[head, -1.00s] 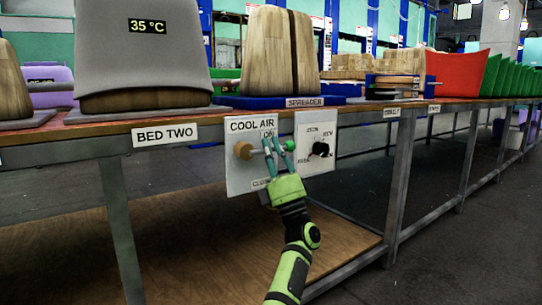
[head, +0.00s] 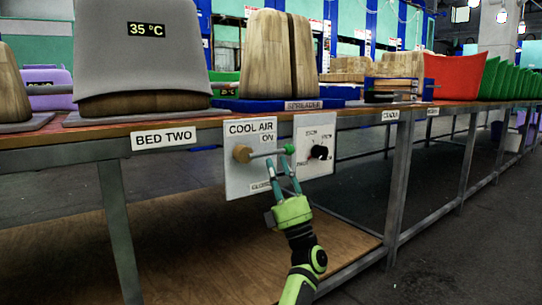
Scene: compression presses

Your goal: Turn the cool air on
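The white cool air panel (head: 236,181) hangs on the front of the bench and reads COOL AIR, with ON at its upper right. A small label at its bottom is partly hidden. On it is a valve with a brass hub (head: 243,153) and a thin lever (head: 264,154). The lever points right, about level, ending in a green knob (head: 290,149). My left gripper (head: 279,162) is open and empty, its fingertips just below the lever near the knob. Whether they touch it I cannot tell. My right gripper is not in view.
A second white panel (head: 325,135) with a black dial (head: 319,152) is just right of the valve. The bench edge (head: 205,137) runs above, carrying a grey press (head: 142,60) reading 35 °C and a wooden form (head: 276,58). A wooden lower shelf (head: 180,245) lies below.

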